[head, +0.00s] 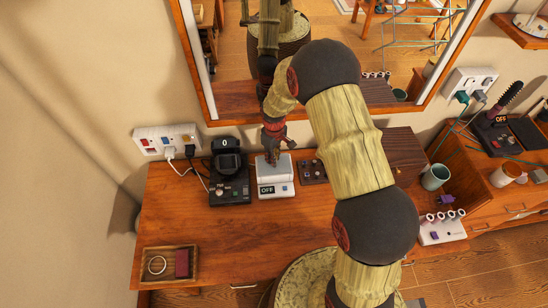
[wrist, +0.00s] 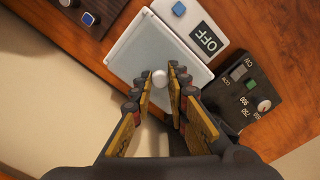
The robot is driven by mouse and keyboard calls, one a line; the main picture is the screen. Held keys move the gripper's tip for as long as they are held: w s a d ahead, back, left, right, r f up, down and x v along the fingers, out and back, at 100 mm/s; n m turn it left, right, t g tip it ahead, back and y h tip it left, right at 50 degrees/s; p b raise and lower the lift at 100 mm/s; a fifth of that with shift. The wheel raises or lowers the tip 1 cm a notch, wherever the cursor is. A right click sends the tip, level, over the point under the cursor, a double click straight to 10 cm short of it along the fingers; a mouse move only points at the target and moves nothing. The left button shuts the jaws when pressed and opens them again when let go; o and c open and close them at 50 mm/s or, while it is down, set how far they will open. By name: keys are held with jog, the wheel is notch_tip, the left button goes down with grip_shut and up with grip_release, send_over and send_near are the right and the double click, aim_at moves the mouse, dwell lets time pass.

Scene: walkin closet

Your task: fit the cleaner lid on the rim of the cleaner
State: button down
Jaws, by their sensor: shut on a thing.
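The cleaner (head: 276,191) is a white box with an OFF display, standing at the back of the wooden desk; its front panel also shows in the wrist view (wrist: 225,18). The cleaner lid (head: 265,171) is a pale grey plate lying over the cleaner's top; it fills the middle of the wrist view (wrist: 150,48). My gripper (head: 272,158) points down from above and is shut on the lid's small round white knob (wrist: 160,78), with a fingertip on each side. I cannot tell whether the lid touches the rim all round; the rim is hidden beneath it.
A black device with knobs (head: 229,190) stands close left of the cleaner. The wall and mirror (head: 205,60) are just behind. A wooden tray (head: 145,272) sits front left. The desk in front of the cleaner is clear.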

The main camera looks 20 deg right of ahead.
jog(key=shift+f+b, duration=0.4)
jog(key=shift+f, duration=0.2)
jog(key=c, duration=1.7)
grip_release()
jog(key=shift+o, duration=0.2)
jog(key=shift+r, duration=0.1)
notch_tip(320, 180, up, 8)
jog(key=shift+r, duration=0.25)
